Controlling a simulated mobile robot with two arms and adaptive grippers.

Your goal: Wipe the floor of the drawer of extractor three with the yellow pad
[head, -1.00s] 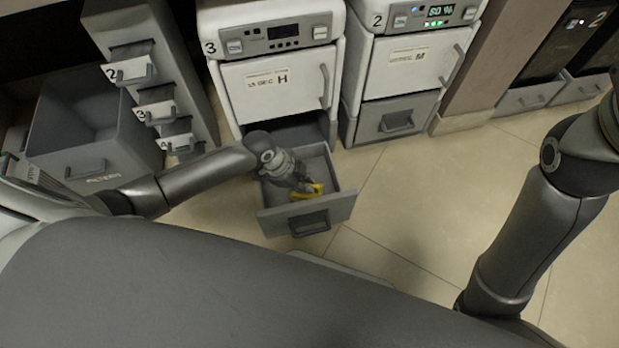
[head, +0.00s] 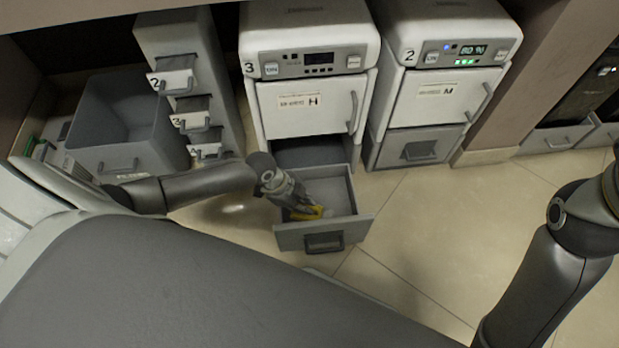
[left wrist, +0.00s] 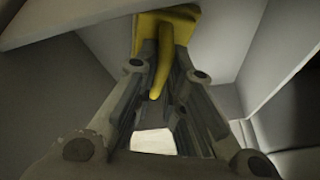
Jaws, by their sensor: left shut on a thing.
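Extractor three (head: 310,85) is a white unit with a "3" on its top panel and a dark display. Its grey drawer (head: 350,232) is pulled out below it. My left gripper (head: 302,208) reaches down into the drawer and is shut on the yellow pad (head: 314,213). In the left wrist view the pad's yellow grip (left wrist: 165,60) sits between the fingers, with its yellow body behind. A pale patch (left wrist: 153,141) shows between the fingers. I cannot tell whether the pad touches the drawer floor. My right arm shows at the right, but its gripper is out of view.
Extractor two (head: 435,90) stands to the right with its drawer shut and a lit display. At the left are a grey open bin (head: 120,155) and a narrow column of numbered small drawers (head: 175,80). The tiled floor (head: 430,240) to the right is clear.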

